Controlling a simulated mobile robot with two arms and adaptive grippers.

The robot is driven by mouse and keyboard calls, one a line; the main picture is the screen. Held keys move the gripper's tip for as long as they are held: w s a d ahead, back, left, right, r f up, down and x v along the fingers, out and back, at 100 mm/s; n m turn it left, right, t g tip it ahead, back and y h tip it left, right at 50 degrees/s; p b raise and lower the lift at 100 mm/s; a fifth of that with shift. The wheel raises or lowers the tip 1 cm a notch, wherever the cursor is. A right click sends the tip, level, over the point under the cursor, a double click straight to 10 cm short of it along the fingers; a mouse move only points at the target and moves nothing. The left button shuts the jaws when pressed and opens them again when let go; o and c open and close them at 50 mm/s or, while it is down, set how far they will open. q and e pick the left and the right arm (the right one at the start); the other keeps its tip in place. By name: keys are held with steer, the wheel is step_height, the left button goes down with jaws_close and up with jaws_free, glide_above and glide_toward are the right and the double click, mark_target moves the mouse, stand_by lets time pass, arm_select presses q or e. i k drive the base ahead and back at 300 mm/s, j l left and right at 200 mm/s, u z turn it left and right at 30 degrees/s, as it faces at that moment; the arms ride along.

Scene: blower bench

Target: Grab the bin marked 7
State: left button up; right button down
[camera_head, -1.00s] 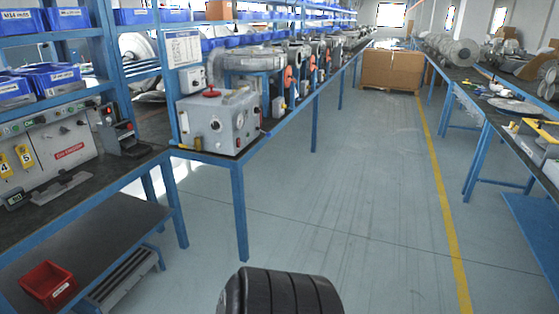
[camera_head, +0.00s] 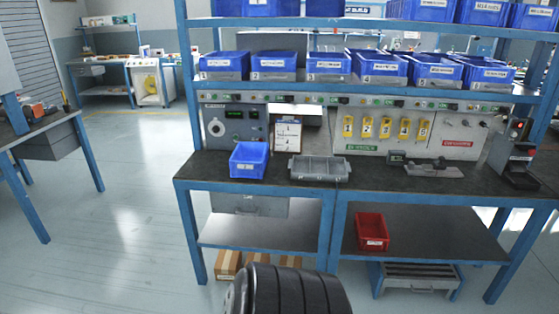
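I cannot make out a 7 on any bin. A row of several labelled blue bins stands on the shelf above the bench, from the leftmost bin (camera_head: 225,64) to the rightmost bin (camera_head: 487,75). Some labels seem to start with a number, but most are too small to read. One blue bin (camera_head: 249,160) stands alone on the left of the bench top; its front label is unreadable. More blue bins (camera_head: 430,10) stand on the upper shelf, cut by the top edge. Neither gripper is in view.
A grey divided tray (camera_head: 318,168) sits on the dark bench top (camera_head: 380,183). A red bin (camera_head: 372,233) is on the lower shelf. Cardboard boxes (camera_head: 228,264) lie below. Open floor (camera_head: 130,200) stretches left, towards another blue-legged bench (camera_head: 60,130).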

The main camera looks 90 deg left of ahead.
mark_target(249, 160)
steer(key=u, duration=3)
